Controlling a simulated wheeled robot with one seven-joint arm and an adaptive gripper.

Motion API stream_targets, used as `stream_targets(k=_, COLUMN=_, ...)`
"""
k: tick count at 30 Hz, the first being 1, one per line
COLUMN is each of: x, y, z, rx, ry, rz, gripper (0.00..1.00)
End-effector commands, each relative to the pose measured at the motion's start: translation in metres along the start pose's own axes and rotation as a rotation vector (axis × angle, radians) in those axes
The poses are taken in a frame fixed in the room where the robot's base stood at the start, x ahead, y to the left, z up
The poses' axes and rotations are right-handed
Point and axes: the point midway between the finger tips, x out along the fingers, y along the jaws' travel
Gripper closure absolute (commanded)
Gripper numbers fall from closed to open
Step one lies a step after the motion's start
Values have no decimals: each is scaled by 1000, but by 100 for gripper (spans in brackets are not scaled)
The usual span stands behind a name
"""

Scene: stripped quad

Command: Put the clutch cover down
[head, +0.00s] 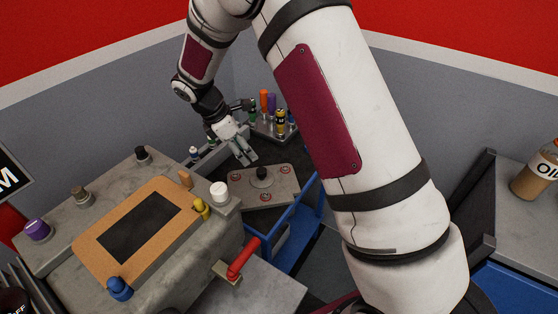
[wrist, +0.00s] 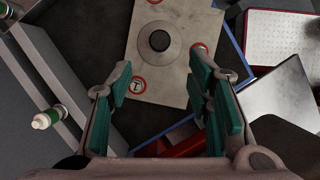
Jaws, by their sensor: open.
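A round grey disc with a black knob, which looks like the clutch cover (head: 261,182), rests on a pale board with red ring marks (head: 285,183). The wrist view shows the same cover (wrist: 158,58) from above, near the middle of the board (wrist: 190,13). My gripper (head: 244,156) is just behind and above the cover in the head view. In the wrist view my gripper (wrist: 162,72) is open, its green-padded fingers spread wide with nothing between them. The knob lies past the fingertips, and the fingers appear apart from it.
A grey workbench with an orange-framed dark panel (head: 140,227) stands at left. A red handle (head: 243,258) and a blue frame (head: 296,221) lie in front of the board. Several coloured bottles (head: 272,108) stand behind. A white-capped bottle (wrist: 46,119) is left in the wrist view.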

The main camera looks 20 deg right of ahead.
Motion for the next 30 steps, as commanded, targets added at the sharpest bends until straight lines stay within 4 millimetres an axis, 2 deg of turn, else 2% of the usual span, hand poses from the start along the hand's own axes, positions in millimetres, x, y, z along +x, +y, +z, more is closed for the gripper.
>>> stream_targets(k=5, x=-11, y=-4, z=7, rx=35, ry=5, rz=5, gripper=54)
stream_targets(k=11, x=-56, y=-31, z=41, rx=215, ry=36, rz=17, gripper=54)
stream_targets(k=15, x=-90, y=-61, z=67, rx=376, ry=69, rz=22, gripper=54)
stream_targets(k=21, x=-129, y=-110, z=97, rx=604, ry=124, rz=22, gripper=54)
stream_targets(k=30, x=-168, y=-191, z=127, rx=936, ry=223, rz=9, gripper=54)
